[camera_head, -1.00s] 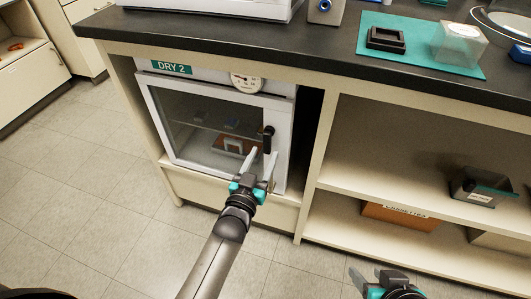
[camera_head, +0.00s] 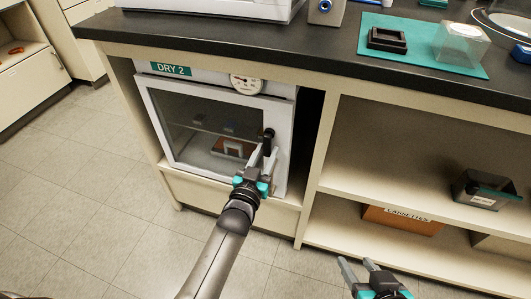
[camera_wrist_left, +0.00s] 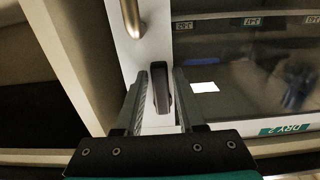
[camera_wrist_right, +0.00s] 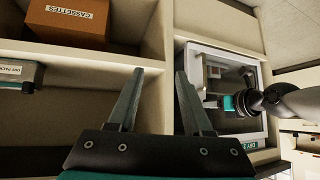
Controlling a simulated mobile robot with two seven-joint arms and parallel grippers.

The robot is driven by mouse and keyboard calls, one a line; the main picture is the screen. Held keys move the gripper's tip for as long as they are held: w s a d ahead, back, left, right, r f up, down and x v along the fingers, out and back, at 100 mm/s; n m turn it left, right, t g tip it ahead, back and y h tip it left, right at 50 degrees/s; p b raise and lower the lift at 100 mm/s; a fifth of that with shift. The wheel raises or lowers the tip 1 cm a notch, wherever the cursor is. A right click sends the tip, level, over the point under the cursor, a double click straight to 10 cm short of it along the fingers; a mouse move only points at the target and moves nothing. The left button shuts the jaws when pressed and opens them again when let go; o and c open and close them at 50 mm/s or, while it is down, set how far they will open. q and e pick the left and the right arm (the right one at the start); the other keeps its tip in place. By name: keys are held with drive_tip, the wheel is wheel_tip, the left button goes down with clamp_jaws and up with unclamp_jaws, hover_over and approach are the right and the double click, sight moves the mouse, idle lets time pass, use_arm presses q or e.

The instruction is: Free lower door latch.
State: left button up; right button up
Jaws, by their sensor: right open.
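The white cabinet door (camera_head: 172,150) with a dark window is closed under the "DRY 2" label (camera_head: 170,68). My left gripper (camera_head: 263,158) is at this handle. A brass-coloured piece (camera_wrist_left: 132,17) is on the same door edge. I cannot tell which piece is the lower latch. My right gripper (camera_head: 358,272) is open and empty, low in front of the shelves.
A round gauge (camera_head: 246,83) is above the door. To the right are open shelves with a "CASSETTES" box (camera_head: 402,221) and a dark box (camera_head: 482,190). The black countertop (camera_head: 225,38) overhangs the cabinet. The floor in front is clear.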

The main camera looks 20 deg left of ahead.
use_arm(q)
clamp_jaws()
